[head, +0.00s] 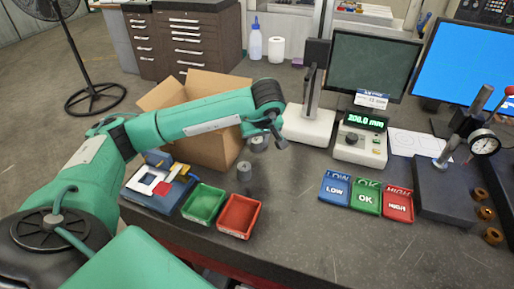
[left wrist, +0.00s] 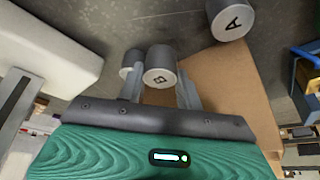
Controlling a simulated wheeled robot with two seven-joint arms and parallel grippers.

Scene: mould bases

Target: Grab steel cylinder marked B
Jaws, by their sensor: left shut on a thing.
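The steel cylinder marked B (left wrist: 161,76) sits between the two fingers of my left gripper (left wrist: 160,95) in the left wrist view, its marked face toward the camera. The gripper is shut on it. In the head view my left gripper (head: 270,134) is over the table beside the cardboard box, with a grey cylinder (head: 258,144) partly hidden at it. A second cylinder (left wrist: 130,62) shows partly behind B in the left wrist view; its mark is hidden. The cylinder marked A (left wrist: 233,20) stands apart at the top right. A steel cylinder (head: 244,171) stands near the red tray. My right gripper is not in view.
An open cardboard box (head: 205,145) stands behind my left arm. A green tray (head: 203,204) and a red tray (head: 239,215) lie in front. A white-based gauge stand (head: 308,125) and a display unit (head: 360,145) are to the right. LOW, OK and HIGH trays (head: 366,196) lie farther right.

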